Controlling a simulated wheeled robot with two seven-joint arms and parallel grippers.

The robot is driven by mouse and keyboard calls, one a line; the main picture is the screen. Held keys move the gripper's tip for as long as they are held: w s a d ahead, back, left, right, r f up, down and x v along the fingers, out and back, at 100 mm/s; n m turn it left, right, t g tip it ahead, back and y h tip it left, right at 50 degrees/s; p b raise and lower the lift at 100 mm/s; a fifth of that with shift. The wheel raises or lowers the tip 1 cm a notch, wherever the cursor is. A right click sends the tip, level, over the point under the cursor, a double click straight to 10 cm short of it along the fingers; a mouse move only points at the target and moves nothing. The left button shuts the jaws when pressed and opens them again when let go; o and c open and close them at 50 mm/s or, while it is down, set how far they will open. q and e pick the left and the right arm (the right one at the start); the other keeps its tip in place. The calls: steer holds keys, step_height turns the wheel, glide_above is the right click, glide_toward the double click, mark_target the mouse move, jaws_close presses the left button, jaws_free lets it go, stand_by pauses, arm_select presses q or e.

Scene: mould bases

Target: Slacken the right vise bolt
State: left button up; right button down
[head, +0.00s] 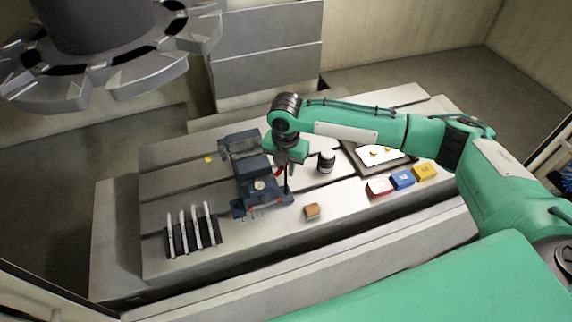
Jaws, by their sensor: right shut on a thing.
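The dark blue-grey vise (250,166) stands on the metal machine table, left of the middle. A round pale part (259,185) shows in its middle. My right gripper (287,166) points down over the vise's right side. It is shut on a slim dark upright tool (287,184), whose lower end is at the vise's front right corner. The right vise bolt is hidden or too small to make out there, so I cannot tell whether the tool touches it. My left gripper is out of view.
A rack (192,239) with several pale rods stands at front left. A wooden block (312,211) lies right of the vise. A tool carousel (120,72) hangs upper left.

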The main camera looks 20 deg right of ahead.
steer(key=shift+n+p, duration=0.35)
steer(key=shift+n, duration=1.45)
steer(key=shift+n+p, duration=0.45)
steer(key=shift+n, duration=1.35)
steer(key=shift+a+n+p, duration=0.1)
steer(key=shift+n+p, duration=0.2)
steer(key=shift+n, duration=1.5)
